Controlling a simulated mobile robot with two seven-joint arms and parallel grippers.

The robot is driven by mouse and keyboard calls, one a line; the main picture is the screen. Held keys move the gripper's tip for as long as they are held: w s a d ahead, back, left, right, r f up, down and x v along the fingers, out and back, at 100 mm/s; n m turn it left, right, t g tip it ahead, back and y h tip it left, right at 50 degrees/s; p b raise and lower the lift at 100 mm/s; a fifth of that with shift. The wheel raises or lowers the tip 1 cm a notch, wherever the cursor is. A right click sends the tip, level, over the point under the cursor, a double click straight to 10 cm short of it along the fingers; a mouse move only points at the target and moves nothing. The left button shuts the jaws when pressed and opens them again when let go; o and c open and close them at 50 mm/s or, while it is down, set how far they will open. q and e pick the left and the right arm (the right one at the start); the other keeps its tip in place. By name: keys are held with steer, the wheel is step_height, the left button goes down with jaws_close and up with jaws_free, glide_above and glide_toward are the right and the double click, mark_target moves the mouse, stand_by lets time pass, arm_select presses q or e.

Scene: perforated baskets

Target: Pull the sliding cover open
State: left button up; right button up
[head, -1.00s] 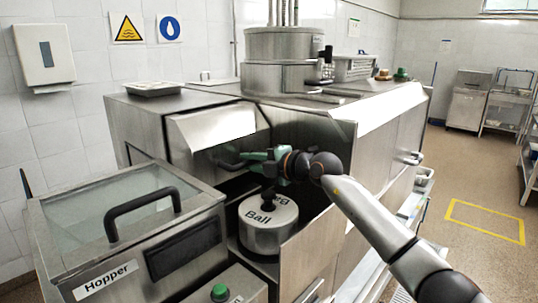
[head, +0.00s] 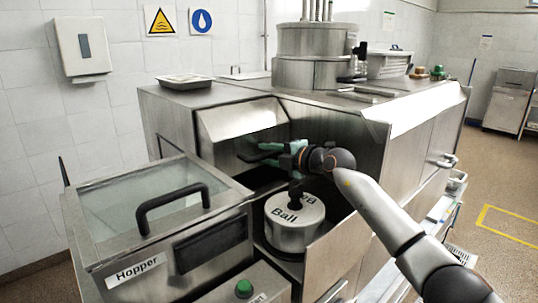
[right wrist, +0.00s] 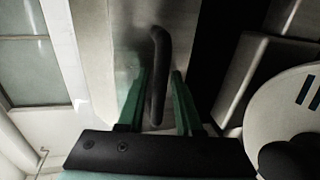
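The sliding cover (head: 240,120) is a slanted metal hood on the front of the steel machine, with a dark bar handle on its face. In the right wrist view the handle (right wrist: 158,75) stands between the two green fingers of my right gripper (right wrist: 159,100), with visible gaps on both sides. A dark opening shows below the cover. My left gripper is not in view.
A round canister labelled "Ball" (head: 294,234) with a dark knob stands just under my right wrist. A glass-lidded hopper (head: 140,268) with a black handle is at the front left. A metal panel (head: 335,250) stands right of the canister. A tray (head: 184,80) lies on top.

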steer(key=shift+o, duration=0.9)
steer(key=b+v, duration=0.2)
steer(key=v, duration=1)
steer(key=shift+s, duration=0.25)
steer(key=shift+d, duration=0.15)
